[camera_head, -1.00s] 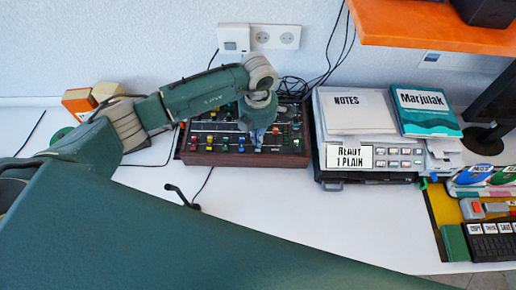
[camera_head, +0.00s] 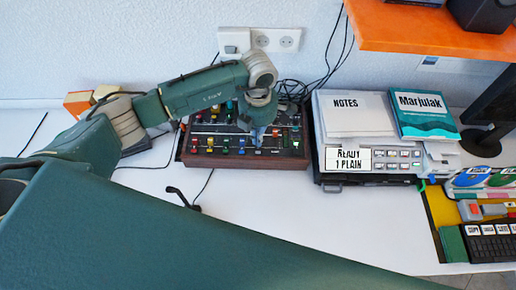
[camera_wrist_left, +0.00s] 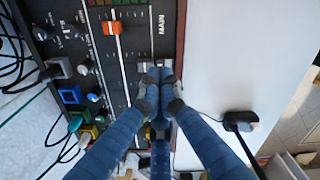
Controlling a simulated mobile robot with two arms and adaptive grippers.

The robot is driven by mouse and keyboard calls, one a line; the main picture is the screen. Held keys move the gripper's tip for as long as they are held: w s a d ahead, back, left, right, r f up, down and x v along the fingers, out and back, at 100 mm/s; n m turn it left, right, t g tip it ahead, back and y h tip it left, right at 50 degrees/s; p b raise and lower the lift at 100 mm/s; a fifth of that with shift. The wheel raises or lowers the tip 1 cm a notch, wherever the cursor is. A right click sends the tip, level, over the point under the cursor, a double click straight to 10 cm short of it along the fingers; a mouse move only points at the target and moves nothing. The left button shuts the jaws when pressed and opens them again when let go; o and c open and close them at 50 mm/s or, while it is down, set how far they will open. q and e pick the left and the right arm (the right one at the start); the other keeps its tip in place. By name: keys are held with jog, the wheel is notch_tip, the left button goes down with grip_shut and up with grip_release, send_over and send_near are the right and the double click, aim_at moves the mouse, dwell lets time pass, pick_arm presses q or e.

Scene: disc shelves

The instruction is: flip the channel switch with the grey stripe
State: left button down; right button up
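The dark mixing console (camera_head: 215,159) with a wooden front stands on the white desk and carries rows of coloured knobs and faders. My left gripper (camera_head: 258,135) points down over its right part. In the left wrist view the blue fingers of my left gripper (camera_wrist_left: 160,88) come together with grey tips close to each other, at the console's edge by the word MAIN. A small grey piece on the panel (camera_wrist_left: 150,66) lies just beyond the tips, partly covered. I cannot make out a switch with a grey stripe or whether the tips touch anything. My right gripper is not in view.
An orange fader (camera_wrist_left: 112,28) and several knobs lie near the fingers. A grey machine (camera_head: 372,158) with notes and a teal book (camera_head: 425,113) on top stands right of the console. Cables lie behind it. The desk in front (camera_head: 300,205) is mostly clear.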

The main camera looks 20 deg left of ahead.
aim_at(258, 149)
pick_arm(q)
notch_tip(258, 149, up, 4)
jog(key=shift+r+p, duration=0.15)
jog(key=shift+p, duration=0.85)
